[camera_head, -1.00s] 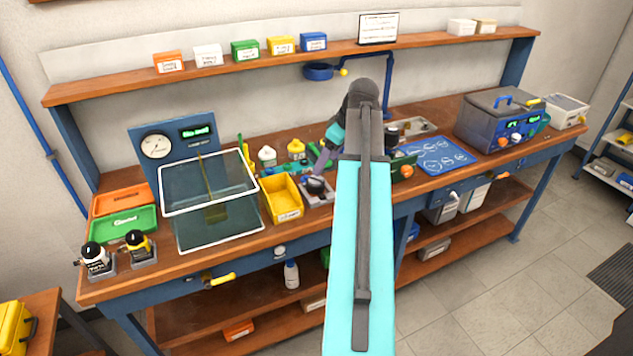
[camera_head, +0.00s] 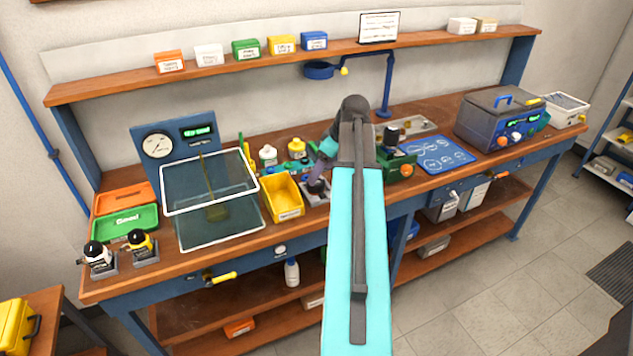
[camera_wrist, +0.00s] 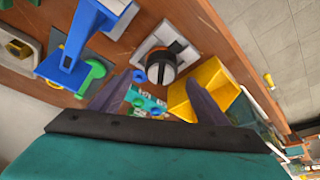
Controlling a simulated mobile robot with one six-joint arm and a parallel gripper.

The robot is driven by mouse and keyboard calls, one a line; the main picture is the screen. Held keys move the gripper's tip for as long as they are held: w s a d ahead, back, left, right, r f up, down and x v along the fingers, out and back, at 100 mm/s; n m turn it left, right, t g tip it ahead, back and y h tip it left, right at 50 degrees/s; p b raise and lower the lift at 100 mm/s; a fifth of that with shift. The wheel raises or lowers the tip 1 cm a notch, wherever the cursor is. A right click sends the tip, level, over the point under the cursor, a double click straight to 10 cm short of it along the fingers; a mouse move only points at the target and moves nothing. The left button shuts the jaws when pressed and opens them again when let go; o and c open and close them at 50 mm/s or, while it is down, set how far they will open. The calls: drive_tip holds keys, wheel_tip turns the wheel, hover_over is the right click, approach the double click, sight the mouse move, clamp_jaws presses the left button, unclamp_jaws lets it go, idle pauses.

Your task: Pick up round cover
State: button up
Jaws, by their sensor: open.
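A dark round part (camera_head: 316,186), which looks like the round cover, sits on a grey square base (camera_head: 309,197) on the bench. In the wrist view the round part (camera_wrist: 161,68) is black with a pale stripe across its top and an orange ring, and its grey base (camera_wrist: 150,43) shows behind it. My gripper (camera_head: 321,172) is above the part in the head view. In the wrist view my gripper (camera_wrist: 163,86) is open and empty, with the round part beyond and between its fingertips. I cannot tell the exact gap.
A yellow bin (camera_head: 284,198) stands just left of the base and also shows in the wrist view (camera_wrist: 208,88). A blue bracket (camera_wrist: 72,50) and a green part (camera_wrist: 92,76) lie on the other side. A blue mat (camera_head: 437,155) lies farther right.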

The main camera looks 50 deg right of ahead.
drive_tip(key=shift+p+x, duration=0.75)
drive_tip(key=shift+x, duration=1.8)
drive_tip(key=shift+w+a, duration=0.1)
drive_tip(key=shift+c, duration=0.2)
drive_tip(key=c, duration=1.1)
